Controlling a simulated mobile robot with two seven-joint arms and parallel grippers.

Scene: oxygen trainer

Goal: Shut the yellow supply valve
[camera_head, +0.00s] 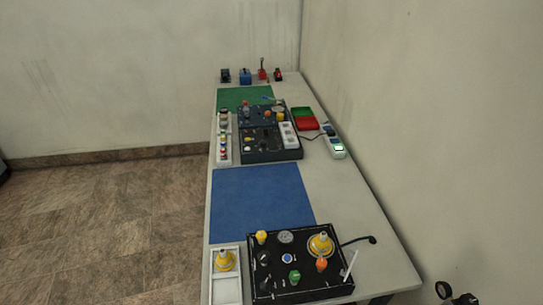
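A black trainer panel (300,286) lies at the near end of the long table. It carries a large yellow domed part (321,244) at its back right and a small yellow knob (262,237) at its back left. A third yellow part (225,261) sits in a white tray (227,290) left of the panel. I cannot tell which yellow part is the supply valve, or whether a valve is open or shut. Neither of my grippers shows clearly.
A blue mat (261,203) lies bare behind the panel. Farther back are a second dark panel (272,156), a red-green tray (305,119) and a white device (334,147). A wall runs along the right. Dark parts (446,291) at lower right are unclear.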

